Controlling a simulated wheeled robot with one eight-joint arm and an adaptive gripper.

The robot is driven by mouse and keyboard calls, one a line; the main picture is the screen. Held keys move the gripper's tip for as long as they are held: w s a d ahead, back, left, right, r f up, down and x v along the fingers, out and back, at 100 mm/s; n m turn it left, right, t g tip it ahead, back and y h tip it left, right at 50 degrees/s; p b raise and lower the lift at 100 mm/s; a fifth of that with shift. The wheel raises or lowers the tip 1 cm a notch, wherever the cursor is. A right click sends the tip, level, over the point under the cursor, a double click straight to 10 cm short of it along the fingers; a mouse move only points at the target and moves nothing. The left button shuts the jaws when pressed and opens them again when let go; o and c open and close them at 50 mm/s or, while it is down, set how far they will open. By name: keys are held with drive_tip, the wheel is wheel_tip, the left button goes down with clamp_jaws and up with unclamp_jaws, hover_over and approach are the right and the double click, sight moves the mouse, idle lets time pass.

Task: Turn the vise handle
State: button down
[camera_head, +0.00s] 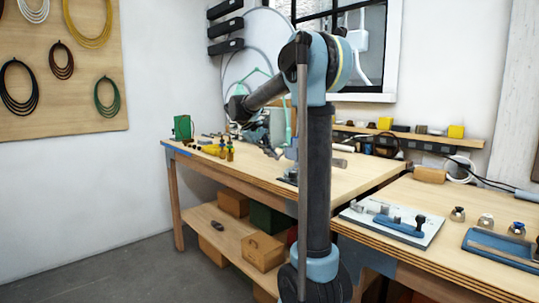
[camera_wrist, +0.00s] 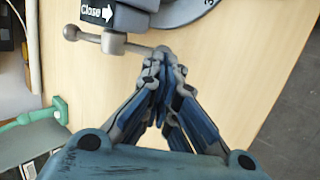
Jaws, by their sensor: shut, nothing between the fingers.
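The vise (camera_wrist: 185,12) shows at the top of the wrist view, grey, with a black "Close" label and a white arrow pointing right. Its metal handle (camera_wrist: 132,48) is a bar with a round knob at the left end, passing through a screw head below the label. My gripper (camera_wrist: 161,66) is shut and empty, its fingertips at the bar's right end. They hide that end, and I cannot tell whether they touch it. In the head view the vise is small and partly hidden by my arm.
The wooden workbench (camera_head: 213,165) carries small orange bottles (camera_head: 230,151) and a green container (camera_head: 183,127). A mint-green part (camera_wrist: 40,118) stands at the left of the wrist view. The right bench holds a board with a blue tool (camera_head: 398,224). Bare wood lies right of my gripper.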

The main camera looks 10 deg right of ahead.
sight(273, 169)
drive_tip(key=shift+f, duration=0.3)
drive_tip(key=shift+f+t+h, duration=0.8)
drive_tip(key=shift+h, duration=0.4)
drive_tip(key=shift+w+f+t+h, duration=0.1)
drive_tip(key=shift+f+t+h, duration=0.3)
drive_tip(key=shift+f+h, duration=0.25)
drive_tip(key=h, duration=0.1)
drive_tip(key=f, duration=0.1)
drive_tip(key=d+t+h, duration=0.1)
drive_tip(key=shift+w+f+m+h, duration=0.25)
drive_tip(key=shift+f+m+h, duration=0.05)
drive_tip(key=shift+m+h, duration=0.1)
drive_tip(key=shift+w+d+f, duration=0.15)
drive_tip(key=shift+d+f, duration=0.1)
drive_tip(key=shift+f, duration=0.1)
